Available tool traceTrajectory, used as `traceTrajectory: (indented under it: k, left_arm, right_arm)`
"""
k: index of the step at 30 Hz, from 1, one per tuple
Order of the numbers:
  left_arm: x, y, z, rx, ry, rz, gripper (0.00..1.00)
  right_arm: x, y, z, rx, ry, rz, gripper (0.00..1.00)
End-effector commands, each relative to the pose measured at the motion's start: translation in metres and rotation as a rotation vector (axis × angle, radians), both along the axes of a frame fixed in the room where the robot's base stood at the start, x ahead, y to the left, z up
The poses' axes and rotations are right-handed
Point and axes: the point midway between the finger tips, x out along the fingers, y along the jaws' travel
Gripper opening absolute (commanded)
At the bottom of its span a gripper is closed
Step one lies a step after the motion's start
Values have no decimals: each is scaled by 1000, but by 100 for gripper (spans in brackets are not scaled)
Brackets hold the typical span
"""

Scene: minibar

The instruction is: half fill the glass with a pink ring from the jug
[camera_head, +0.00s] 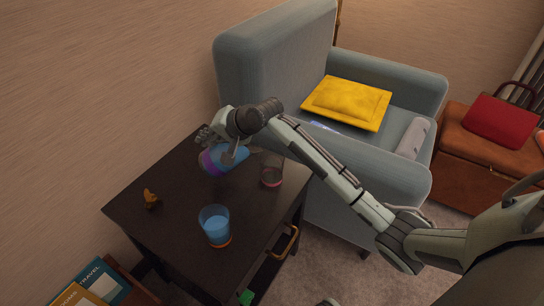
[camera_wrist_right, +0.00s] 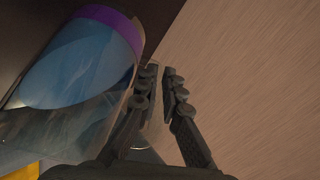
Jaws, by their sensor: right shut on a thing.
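My right gripper (camera_head: 209,136) is over the back of the dark table, shut on the clear jug (camera_head: 228,157). The jug has a purple ring (camera_head: 207,161) and holds blue liquid. It is tipped well over, its purple-ringed end to the left and its other end toward the glass with a pink ring (camera_head: 271,176). That glass stands upright and no liquid shows in it; I cannot tell whether any is flowing. In the right wrist view the fingers (camera_wrist_right: 158,82) are close together beside the tilted jug (camera_wrist_right: 75,75). My left gripper is not in view.
A glass with an orange ring (camera_head: 215,228), holding blue liquid, stands near the table's front. A small brown object (camera_head: 151,199) lies at the left of the table (camera_head: 165,240). A grey armchair (camera_head: 375,160) with a yellow cushion (camera_head: 347,102) stands behind. The wall borders the left.

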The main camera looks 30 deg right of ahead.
Motion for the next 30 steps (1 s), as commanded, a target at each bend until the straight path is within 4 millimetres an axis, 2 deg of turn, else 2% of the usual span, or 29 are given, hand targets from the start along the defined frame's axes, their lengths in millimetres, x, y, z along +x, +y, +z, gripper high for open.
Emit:
traceTrajectory:
  k: [18,30]
  left_arm:
    - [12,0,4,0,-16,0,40]
    - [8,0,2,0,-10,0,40]
  right_arm:
    - [0,-2,12,56,-36,0,0]
    - [-1,-4,18,89,-56,0,0]
